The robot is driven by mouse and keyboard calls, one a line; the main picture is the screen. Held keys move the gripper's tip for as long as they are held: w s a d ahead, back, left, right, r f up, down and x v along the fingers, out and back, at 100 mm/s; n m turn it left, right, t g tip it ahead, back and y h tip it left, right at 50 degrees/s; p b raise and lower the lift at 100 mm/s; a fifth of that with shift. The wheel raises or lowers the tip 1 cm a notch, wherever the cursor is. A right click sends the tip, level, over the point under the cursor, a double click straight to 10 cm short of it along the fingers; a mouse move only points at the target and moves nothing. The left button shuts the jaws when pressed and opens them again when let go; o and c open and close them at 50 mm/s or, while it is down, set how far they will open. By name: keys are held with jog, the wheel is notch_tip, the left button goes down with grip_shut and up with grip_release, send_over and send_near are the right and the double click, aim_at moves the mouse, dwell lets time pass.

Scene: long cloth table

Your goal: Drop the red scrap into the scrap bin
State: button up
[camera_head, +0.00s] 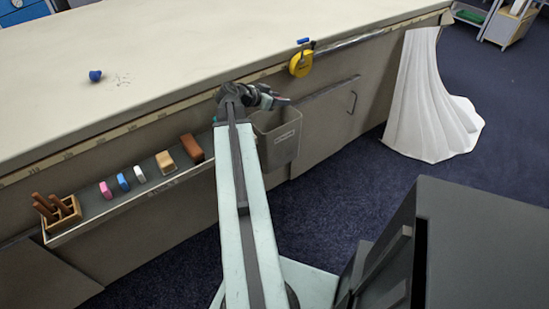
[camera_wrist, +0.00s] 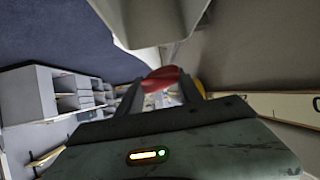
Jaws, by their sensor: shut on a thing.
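The red scrap (camera_wrist: 165,79) is between the two fingertips of my gripper (camera_wrist: 163,90) in the wrist view, and the gripper is shut on it. In the head view my gripper (camera_head: 276,101) is at the table's front edge, over or just by the mouth of the grey scrap bin (camera_head: 279,146). The bin hangs on the table's front side. Its pale wall also shows at the top of the wrist view (camera_wrist: 155,22). The scrap cannot be made out in the head view, and my arm hides part of the bin's left side.
A shelf rail (camera_head: 130,200) to the left holds several small blocks and a wooden holder (camera_head: 62,214). A white cloth (camera_head: 428,100) drapes at the right. A blue object (camera_head: 95,76) lies on the tabletop.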

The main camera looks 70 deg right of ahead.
jog(key=shift+f, duration=0.35)
notch_tip(320, 180, down, 6)
jog(key=b, duration=0.5)
jog(key=o, duration=1.4)
jog(key=shift+a+r, duration=0.1)
jog(key=shift+r, duration=0.05)
jog(key=p+v, duration=0.3)
jog(key=v, duration=0.4)
jog(key=shift+w+a+r, duration=0.1)
jog(key=shift+w+a, duration=0.15)
jog(key=shift+a, duration=0.05)
